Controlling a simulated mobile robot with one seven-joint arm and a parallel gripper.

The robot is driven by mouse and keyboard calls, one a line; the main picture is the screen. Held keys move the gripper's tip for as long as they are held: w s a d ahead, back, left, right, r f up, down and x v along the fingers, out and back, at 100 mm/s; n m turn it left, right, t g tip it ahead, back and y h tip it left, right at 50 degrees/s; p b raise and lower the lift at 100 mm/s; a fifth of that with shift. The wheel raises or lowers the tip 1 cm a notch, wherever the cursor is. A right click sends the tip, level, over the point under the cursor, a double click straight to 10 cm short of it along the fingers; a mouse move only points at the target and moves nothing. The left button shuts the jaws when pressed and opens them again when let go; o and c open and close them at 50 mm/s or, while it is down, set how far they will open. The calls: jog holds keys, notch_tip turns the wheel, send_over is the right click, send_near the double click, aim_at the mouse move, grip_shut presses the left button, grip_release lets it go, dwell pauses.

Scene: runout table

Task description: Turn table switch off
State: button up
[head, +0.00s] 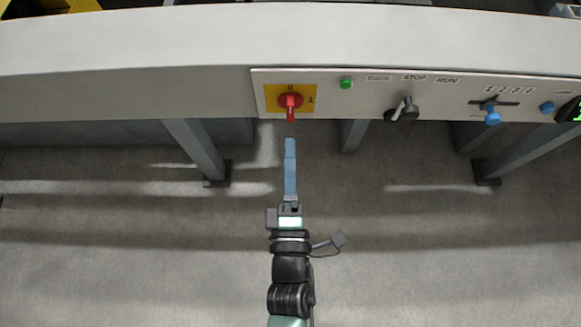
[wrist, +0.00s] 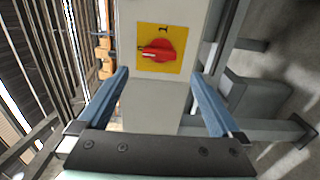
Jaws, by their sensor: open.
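The table switch (head: 291,101) is a red rotary knob on a yellow plate (head: 271,92) on the front panel. Its plate has a 0 above the knob and a 1 to the right. In the head view its grip bar lies upright, in line with the 0. In the wrist view the red switch (wrist: 160,50) shows ahead, its bar lying across the picture, with the 1 above it. My gripper (head: 290,142) is below and in front of the switch, apart from it. Its two blue fingers are spread wide and empty; in the wrist view the gripper (wrist: 160,75) frames the switch.
Table legs (head: 197,150) stand below. The floor around my arm is clear.

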jog(key=shift+s, duration=1.5)
jog(key=w+d+r+m+t+h, duration=0.15)
jog(key=w+r+m, duration=0.3)
jog(key=r, duration=0.55)
jog(key=w+d+r+m+t+h, duration=0.1)
jog(key=w+d+r+m+t, duration=0.3)
jog(key=r, duration=0.7)
jog(key=w+r+m+g+h, duration=0.1)
jog(key=w+r+m, duration=0.1)
jog(key=w+r, duration=0.6)
jog(key=s+a+r+m+t+y, duration=0.1)
jog(key=s+a+r+m+t, duration=0.2)
jog(key=r, duration=0.7)
jog(key=s+a+r+m+y, duration=0.15)
jog(key=s+r, duration=0.35)
jog(key=r, duration=0.5)
jog(key=s+a+r+m+t+y, duration=0.1)
jog(key=s+r+m+t, duration=0.15)
jog(key=r, duration=0.75)
notch_tip(320, 180, up, 24)
jog(key=p, duration=2.4)
jog(key=shift+f+m+g+p, duration=0.25)
jog(key=shift+m+g+p, duration=0.05)
jog(key=shift+m, duration=0.05)
